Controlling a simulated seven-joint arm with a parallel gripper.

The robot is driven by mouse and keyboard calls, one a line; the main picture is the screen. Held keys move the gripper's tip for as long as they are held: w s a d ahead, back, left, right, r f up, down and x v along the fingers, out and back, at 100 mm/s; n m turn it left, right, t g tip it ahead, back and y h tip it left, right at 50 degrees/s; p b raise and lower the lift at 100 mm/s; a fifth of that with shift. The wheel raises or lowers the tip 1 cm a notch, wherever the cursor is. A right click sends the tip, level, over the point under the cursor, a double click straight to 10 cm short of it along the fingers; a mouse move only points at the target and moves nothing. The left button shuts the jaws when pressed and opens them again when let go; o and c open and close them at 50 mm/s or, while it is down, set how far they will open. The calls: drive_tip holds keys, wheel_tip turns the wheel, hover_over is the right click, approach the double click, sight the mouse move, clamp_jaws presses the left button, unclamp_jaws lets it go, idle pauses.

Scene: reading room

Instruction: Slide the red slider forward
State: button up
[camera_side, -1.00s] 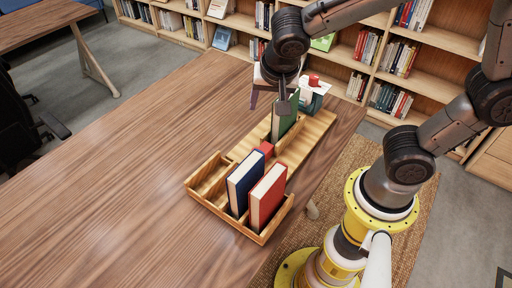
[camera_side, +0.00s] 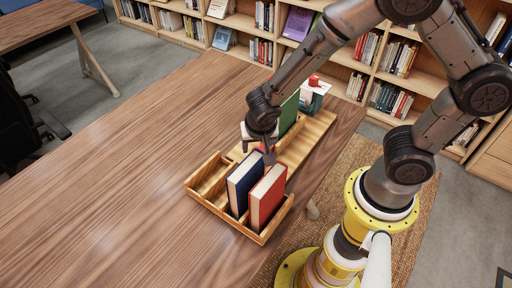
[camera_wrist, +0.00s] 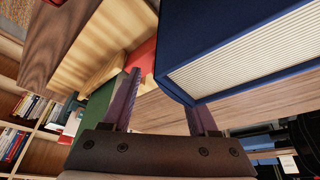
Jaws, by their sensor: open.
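The red slider (camera_side: 262,149) is a small red block on the wooden rack (camera_side: 318,128), behind the blue book; my gripper partly covers it. In the wrist view the red slider (camera_wrist: 143,60) shows behind one finger, next to the blue book. My gripper (camera_side: 268,157) is low over the rack, between the green book and the blue book. In the wrist view my gripper (camera_wrist: 162,92) has its fingers apart with nothing clearly held between them. I cannot tell whether a finger touches the slider.
The blue book (camera_side: 243,180) and red book (camera_side: 267,195) stand upright in the rack's front part, close to my gripper. The green book (camera_side: 289,115) stands behind it. The table (camera_side: 120,170) is clear on the left.

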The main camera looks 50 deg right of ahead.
drive_tip(key=shift+x, duration=1.05)
clamp_jaws()
idle(0.7)
